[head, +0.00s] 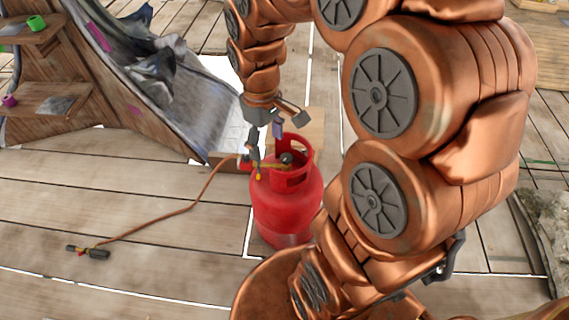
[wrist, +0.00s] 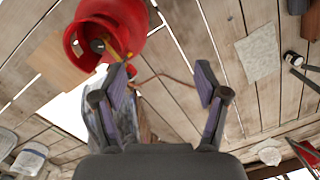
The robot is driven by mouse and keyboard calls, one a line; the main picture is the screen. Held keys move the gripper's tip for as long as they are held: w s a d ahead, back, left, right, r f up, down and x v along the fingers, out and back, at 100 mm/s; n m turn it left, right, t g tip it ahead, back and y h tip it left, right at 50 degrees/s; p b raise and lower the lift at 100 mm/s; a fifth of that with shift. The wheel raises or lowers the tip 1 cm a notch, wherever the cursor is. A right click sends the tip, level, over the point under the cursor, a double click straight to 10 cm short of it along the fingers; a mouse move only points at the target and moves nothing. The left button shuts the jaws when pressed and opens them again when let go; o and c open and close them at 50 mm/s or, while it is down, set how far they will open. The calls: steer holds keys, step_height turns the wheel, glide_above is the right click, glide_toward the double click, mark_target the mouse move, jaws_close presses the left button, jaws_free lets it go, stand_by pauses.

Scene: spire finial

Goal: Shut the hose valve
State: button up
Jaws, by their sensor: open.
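A red gas cylinder (head: 287,208) stands upright on the planks, with an open collar round its top. A dark round knob (head: 286,158) sits inside the collar. A brass-yellow fitting (head: 268,165) runs left from it to the orange hose (head: 205,187); I cannot tell which part is the hose valve's handle. The wrist view shows the cylinder (wrist: 128,12), the knob (wrist: 97,46) and the yellow fitting (wrist: 113,49) at upper left. My gripper (head: 267,141) is open and empty just above the fitting. In the wrist view, my gripper (wrist: 160,68) has its left fingertip close to the fitting; contact is unclear.
The hose lies across the planks to a dark torch-like end (head: 88,252) at lower left. A wooden shelf (head: 45,100) and draped grey cloth (head: 165,75) stand at left. A rough stone block (head: 547,225) is at right. Planks left of the cylinder are mostly clear.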

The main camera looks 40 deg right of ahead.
steer(key=w+d+f+n+b, duration=0.1)
steer(key=w+d+f+b, duration=0.25)
steer(key=f, duration=0.25)
steer(key=w+d+f+n+b, duration=0.1)
steer(key=w+d+f+b, duration=0.3)
steer(key=f, duration=0.3)
steer(key=n+t+b, duration=0.1)
steer(key=b, duration=0.2)
glide_above(285, 157)
step_height(285, 157, down, 9)
steer(key=shift+f, duration=0.1)
steer(key=shift+f+b, duration=0.45)
steer(key=shift+f, duration=3.3)
steer(key=c, duration=1.2)
steer(key=shift+o, duration=0.2)
